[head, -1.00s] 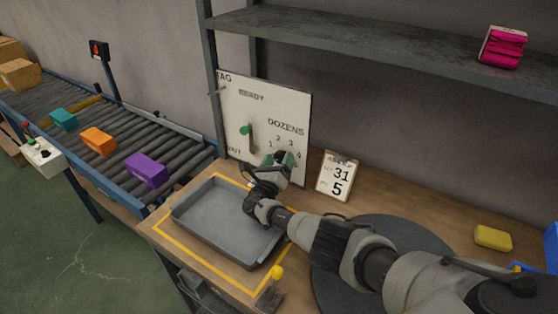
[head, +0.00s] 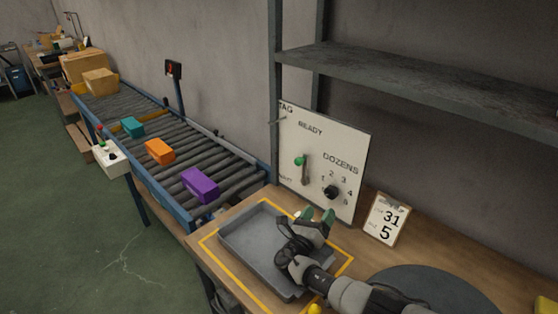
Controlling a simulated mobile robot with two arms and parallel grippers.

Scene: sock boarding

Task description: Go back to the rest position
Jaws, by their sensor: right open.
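My right gripper (head: 318,217) is open and empty. It is above the right part of the grey tray (head: 237,243), in front of the white panel. The white panel (head: 345,150) stands at the back of the bench, with a green-knobbed lever (head: 300,161) beside the word READY and a black dial (head: 331,192) below DOZENS. The gripper's fingertips, with green pads, are below the dial and appear apart from it. My left gripper is not in view.
A card reading 31 and 5 (head: 387,219) stands right of the panel. A dark round disc (head: 425,290) lies on the bench (head: 500,277). A roller conveyor (head: 225,160) at left carries teal (head: 132,127), orange (head: 160,151) and purple (head: 200,186) boxes. A shelf (head: 420,80) overhangs the bench.

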